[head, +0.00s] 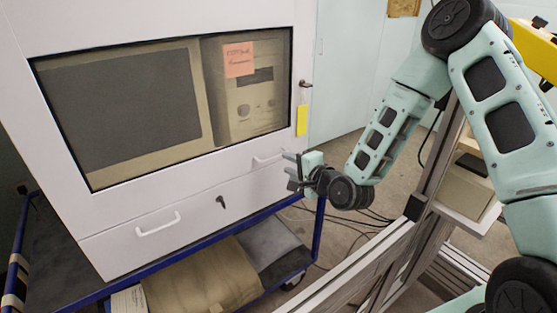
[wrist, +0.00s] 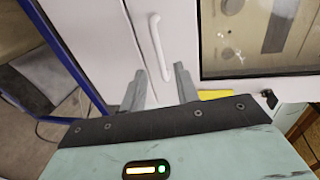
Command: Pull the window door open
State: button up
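The window door (head: 110,205) is a white panel framing a dark-edged glass window (head: 160,110) on a white cabinet; it looks shut. Two white bar handles sit below the glass: a left one (head: 158,224) and a right one (head: 268,157). A bar handle (wrist: 157,45) also shows in the wrist view, beside the window (wrist: 250,35). My gripper (head: 289,171) is just right of the right handle in the head view. In the wrist view my gripper (wrist: 160,74) is open and empty, with the handle's near end showing between its fingertips. Contact cannot be told.
A black latch (head: 221,201) is between the handles, and a small dark lever (head: 305,84) is at the cabinet's right edge. The cabinet stands on a blue-framed cart (head: 319,232). Cables (head: 350,222) lie on the floor to the right.

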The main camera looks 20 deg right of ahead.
aim_at(276, 158)
jog(key=x, duration=0.6)
jog(key=shift+p, duration=0.4)
jog(key=shift+c, duration=0.3)
grip_shut()
